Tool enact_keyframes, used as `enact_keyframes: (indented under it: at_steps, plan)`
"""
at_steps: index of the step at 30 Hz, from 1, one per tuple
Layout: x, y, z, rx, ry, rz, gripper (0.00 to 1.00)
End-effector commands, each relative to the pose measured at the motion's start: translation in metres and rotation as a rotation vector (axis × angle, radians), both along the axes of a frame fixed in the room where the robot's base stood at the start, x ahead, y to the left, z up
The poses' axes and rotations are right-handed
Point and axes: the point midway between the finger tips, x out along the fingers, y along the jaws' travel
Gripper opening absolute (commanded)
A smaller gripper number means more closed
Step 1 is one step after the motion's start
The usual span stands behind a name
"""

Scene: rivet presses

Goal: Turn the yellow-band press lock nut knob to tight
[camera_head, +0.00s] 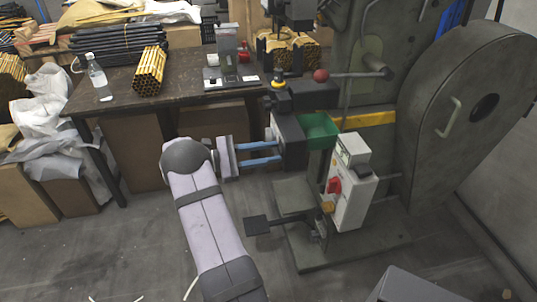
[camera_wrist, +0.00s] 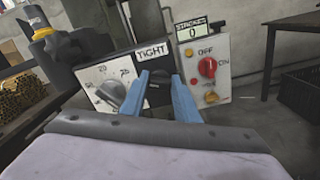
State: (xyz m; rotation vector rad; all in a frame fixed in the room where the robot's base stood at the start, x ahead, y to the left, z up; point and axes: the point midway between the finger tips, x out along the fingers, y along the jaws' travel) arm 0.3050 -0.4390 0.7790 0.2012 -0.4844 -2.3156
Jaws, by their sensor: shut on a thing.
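The press with the yellow band (camera_head: 368,119) stands at the right in the head view. Its dark lock nut knob (camera_wrist: 159,97) sits below a "TIGHT" sign (camera_wrist: 152,52) in the wrist view. My gripper's blue fingers (camera_wrist: 160,82) are on either side of this knob and shut on it. In the head view my gripper (camera_head: 279,153) reaches from the left to the dark press head (camera_head: 291,140); the knob is not clear there. The knob's pointer mark cannot be read.
A grey dial knob (camera_wrist: 112,92) sits close left of my fingers. A white control box (camera_head: 352,190) with a red switch (camera_head: 334,186) and "STROKES 0" display (camera_wrist: 191,30) is close right. A bench (camera_head: 180,100) with tubes and a bottle (camera_head: 98,78) stands behind.

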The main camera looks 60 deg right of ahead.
Motion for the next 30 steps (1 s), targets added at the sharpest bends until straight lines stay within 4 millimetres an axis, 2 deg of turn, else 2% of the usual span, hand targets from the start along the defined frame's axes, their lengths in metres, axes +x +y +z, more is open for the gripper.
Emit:
enact_keyframes:
  at_steps: [30]
  plan:
    - [-0.0018, 0.0024, -0.0073, -0.668, -0.667, 0.0, 0.06]
